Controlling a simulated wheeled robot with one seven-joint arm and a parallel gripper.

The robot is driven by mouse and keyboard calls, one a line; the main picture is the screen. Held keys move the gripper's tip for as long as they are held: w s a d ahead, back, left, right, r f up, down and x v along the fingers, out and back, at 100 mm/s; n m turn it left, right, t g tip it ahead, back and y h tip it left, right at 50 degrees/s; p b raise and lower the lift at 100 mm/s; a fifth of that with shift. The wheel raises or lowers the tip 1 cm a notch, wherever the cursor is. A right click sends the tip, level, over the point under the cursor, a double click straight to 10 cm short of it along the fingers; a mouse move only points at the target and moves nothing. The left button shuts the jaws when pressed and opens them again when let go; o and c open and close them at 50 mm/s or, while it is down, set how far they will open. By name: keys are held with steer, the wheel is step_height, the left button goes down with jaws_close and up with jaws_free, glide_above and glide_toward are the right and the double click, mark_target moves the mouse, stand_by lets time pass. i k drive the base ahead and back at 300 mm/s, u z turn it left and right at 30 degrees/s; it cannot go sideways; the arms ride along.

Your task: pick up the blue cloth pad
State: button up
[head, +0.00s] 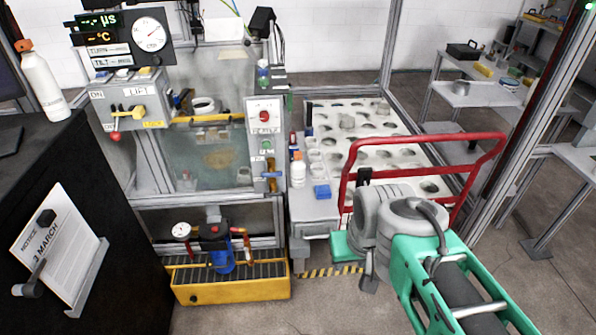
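The blue cloth pad (322,191) lies on the near left end of a grey bench (312,208), close to a white bottle (298,173). It looks small and flat, and nothing covers it. My green and grey arm reaches in from the lower right, and its grey joints stand to the right of the pad, apart from it in the picture. My gripper's fingers cannot be made out; the arm's own links seem to hide them. Nothing is seen touching the pad.
A red tube frame (425,138) rises just right of the pad, before a white tray with several round holes (395,125). A glass-fronted tank (210,155) with a control panel (266,140) stands left. A yellow tray (235,290) sits below it.

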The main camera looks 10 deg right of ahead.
mark_target(322, 192)
steer(key=k, duration=0.3)
steer(key=u, duration=0.75)
steer(key=i, duration=1.3)
steer(key=z, duration=0.2)
